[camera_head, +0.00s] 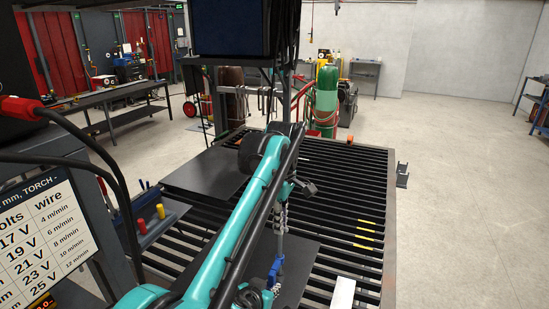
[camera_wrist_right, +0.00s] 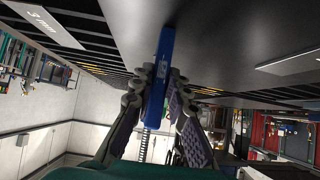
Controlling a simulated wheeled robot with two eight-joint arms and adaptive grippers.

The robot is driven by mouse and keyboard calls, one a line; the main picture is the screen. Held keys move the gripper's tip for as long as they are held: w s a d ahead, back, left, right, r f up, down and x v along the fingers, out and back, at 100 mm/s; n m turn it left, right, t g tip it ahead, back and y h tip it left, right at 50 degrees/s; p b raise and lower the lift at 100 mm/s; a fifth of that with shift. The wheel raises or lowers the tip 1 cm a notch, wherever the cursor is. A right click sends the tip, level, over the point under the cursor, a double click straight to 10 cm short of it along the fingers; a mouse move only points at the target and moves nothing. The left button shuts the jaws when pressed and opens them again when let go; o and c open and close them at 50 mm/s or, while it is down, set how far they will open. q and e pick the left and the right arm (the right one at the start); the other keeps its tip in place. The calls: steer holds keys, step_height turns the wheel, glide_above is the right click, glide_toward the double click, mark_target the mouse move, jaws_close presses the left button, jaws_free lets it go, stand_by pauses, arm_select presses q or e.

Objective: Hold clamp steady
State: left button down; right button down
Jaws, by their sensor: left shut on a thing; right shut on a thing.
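A blue clamp (camera_head: 275,270) stands at the edge of a dark plate (camera_head: 299,258) on the slatted table, low in the head view. My right gripper (camera_head: 256,295) is beside it, partly hidden by my left arm. In the right wrist view, my right gripper (camera_wrist_right: 160,92) is shut on the clamp's blue bar (camera_wrist_right: 158,60), with a finger on each side. My left gripper (camera_head: 282,208) hangs above the clamp and is shut on a thin grey piece (camera_head: 280,240), mostly hidden. I cannot tell whether that piece belongs to the clamp.
The slatted table (camera_head: 345,180) reaches away to the right and back. Another dark plate (camera_head: 205,173) lies on its left. A board of volts and wire settings (camera_head: 40,235) stands at left.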

arm_select(q)
steer(key=n, duration=0.3)
steer(key=shift+f+n, duration=0.1)
steer(key=shift+n, duration=0.2)
steer(key=c, duration=1.5)
jaws_free()
steer(key=shift+r, duration=1.6)
steer(key=m, duration=1.2)
